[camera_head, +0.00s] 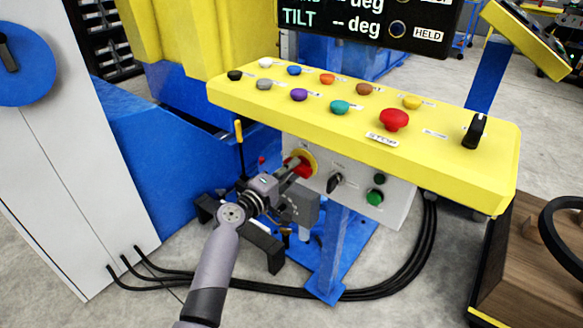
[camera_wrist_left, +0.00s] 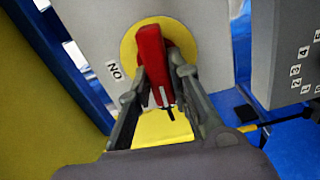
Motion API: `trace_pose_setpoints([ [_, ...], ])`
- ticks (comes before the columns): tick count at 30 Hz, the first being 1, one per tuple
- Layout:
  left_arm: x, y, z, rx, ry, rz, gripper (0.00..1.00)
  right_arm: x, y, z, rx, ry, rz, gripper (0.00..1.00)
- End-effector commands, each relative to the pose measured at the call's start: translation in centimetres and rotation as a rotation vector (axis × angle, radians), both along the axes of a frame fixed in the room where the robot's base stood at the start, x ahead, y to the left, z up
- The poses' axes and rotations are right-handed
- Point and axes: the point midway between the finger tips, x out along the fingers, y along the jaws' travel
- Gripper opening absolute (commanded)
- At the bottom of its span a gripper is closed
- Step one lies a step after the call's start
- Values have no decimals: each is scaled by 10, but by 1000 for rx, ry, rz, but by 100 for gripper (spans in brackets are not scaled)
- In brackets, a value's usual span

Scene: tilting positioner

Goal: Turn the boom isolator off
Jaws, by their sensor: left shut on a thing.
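The isolator's red handle (camera_head: 300,163) sits on a yellow round plate on the grey panel below the console. In the left wrist view the red handle (camera_wrist_left: 152,60) stands nearly along the picture's vertical, tilted a little, with a white mark at its near end. The yellow plate (camera_wrist_left: 127,52) shows around it, with an ON label (camera_wrist_left: 115,71) to its left. My left gripper (camera_head: 290,171) reaches the handle from the front left; its fingers (camera_wrist_left: 160,85) are shut on either side of it. My right gripper is not in view.
Above is the yellow console (camera_head: 455,125) with several coloured buttons, a red stop button (camera_head: 394,120) and a black selector (camera_head: 475,130). A black switch (camera_head: 335,182) and a green button (camera_head: 374,197) sit right of the isolator. Black cables (camera_head: 410,262) run along the floor.

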Motion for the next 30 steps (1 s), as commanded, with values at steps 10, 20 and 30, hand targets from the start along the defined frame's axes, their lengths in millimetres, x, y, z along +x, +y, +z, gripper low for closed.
trace_pose_setpoints([
  [10, 0, 0, -2, -83, 63, 0, 0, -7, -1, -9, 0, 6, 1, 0],
  [20, 0, 0, -2, -93, 70, 0, 0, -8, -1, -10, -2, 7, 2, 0],
  [30, 0, 0, -2, -92, 68, 0, 32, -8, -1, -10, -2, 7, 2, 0],
])
